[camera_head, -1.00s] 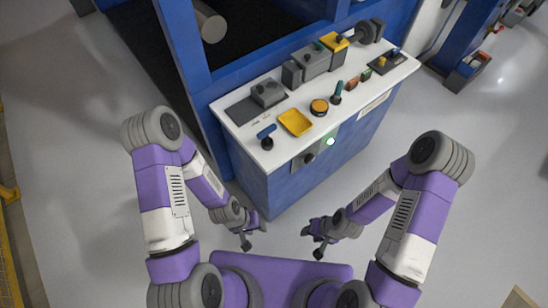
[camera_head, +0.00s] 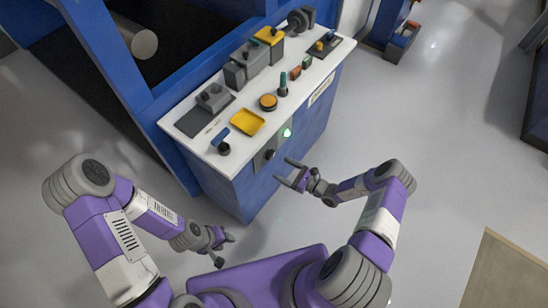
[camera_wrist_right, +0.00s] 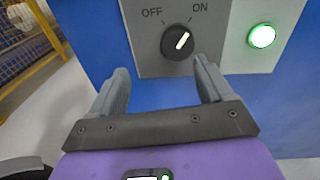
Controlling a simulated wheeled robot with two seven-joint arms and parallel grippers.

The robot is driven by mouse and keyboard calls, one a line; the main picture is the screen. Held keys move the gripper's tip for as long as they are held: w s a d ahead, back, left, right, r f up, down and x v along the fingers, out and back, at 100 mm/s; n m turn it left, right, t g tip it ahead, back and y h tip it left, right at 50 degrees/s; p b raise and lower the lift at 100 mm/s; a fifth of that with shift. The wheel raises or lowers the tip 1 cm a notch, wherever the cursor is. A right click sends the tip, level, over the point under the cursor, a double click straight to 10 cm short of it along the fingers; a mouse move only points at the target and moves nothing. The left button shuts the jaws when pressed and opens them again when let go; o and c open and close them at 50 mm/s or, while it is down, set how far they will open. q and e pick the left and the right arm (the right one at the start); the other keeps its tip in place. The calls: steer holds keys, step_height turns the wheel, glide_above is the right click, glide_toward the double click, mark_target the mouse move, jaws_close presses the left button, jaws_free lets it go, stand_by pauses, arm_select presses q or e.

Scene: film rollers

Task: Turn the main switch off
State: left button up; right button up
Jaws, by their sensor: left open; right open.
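The main switch (camera_wrist_right: 178,42) is a round black knob on a grey plate (camera_wrist_right: 236,60), marked OFF at the left and ON at the right. Its white pointer line tilts up and to the right, toward ON. In the head view the switch (camera_head: 269,154) is on the front of the blue cabinet. A green lamp (camera_wrist_right: 262,36) glows right of it. My right gripper (camera_wrist_right: 160,85) is open and empty, pointing at the panel with its fingers just below the knob, apart from it. My left gripper (camera_head: 226,249) is open and empty, low at the left.
The white cabinet top (camera_head: 240,150) carries a yellow tray (camera_head: 247,122), an orange round button (camera_head: 268,102), levers and several grey boxes. A blue frame (camera_head: 125,60) with a roller (camera_head: 138,38) stands behind it. Open floor lies to the right.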

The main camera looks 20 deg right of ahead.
mark_target(273, 157)
steer(key=shift+m+t+h, duration=0.4)
steer(key=shift+t, duration=0.2)
steer(key=w+a, duration=0.1)
steer(key=w, duration=0.1)
steer(key=w+a+b, duration=0.1)
steer(key=w, duration=0.1)
steer(key=w+a, duration=0.1)
steer(key=w, duration=0.2)
steer(key=shift+r, duration=0.15)
steer(key=shift+s, duration=0.1)
steer(key=c, duration=1.1)
